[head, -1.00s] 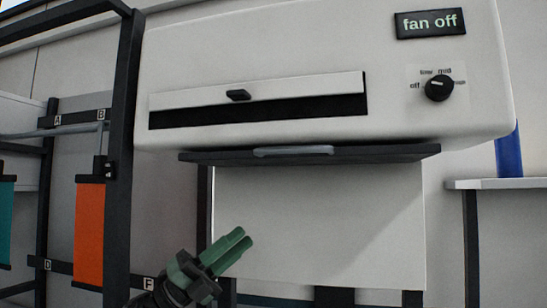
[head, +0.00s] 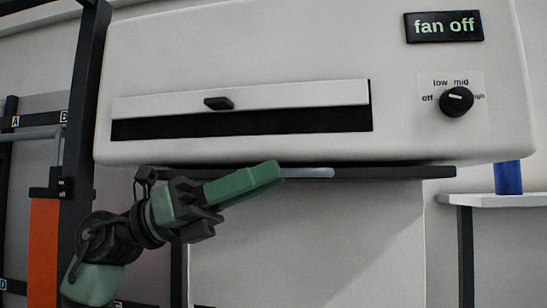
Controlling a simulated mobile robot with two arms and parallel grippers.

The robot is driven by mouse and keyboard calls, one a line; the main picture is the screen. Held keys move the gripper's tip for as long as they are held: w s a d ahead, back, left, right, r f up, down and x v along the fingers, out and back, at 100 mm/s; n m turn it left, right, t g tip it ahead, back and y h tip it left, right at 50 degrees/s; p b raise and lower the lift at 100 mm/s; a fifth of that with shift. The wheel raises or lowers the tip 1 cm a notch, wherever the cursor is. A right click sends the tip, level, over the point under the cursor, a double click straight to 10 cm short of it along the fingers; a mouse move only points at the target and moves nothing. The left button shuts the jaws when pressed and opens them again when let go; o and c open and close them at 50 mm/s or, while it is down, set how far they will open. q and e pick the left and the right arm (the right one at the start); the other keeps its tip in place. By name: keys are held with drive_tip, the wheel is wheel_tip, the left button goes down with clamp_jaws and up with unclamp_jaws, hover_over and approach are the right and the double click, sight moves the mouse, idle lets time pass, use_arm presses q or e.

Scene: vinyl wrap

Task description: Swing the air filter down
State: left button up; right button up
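A dark flat panel (head: 400,173), which looks to be the air filter, lies about level under the white fan unit (head: 230,50). It has a light grey bar handle (head: 312,173) on its front edge. My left gripper (head: 272,174) reaches up from the lower left, its green fingertips over the handle's left end in the picture. The fingers overlap from this side, so their gap is hidden, and I cannot tell whether they touch the handle. My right gripper is not in view.
The unit has a long slot (head: 240,121) with a black knob (head: 218,103) above it, a dial (head: 456,101) and a "fan off" display (head: 444,27). A dark post (head: 85,90) stands close at left. A shelf (head: 505,199) holds a blue object (head: 508,177) at right.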

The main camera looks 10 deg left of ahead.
use_arm(q)
drive_tip(key=shift+x, duration=1.05)
drive_tip(key=shift+c, duration=0.3)
drive_tip(key=shift+s+a, duration=0.1)
clamp_jaws()
idle(0.3)
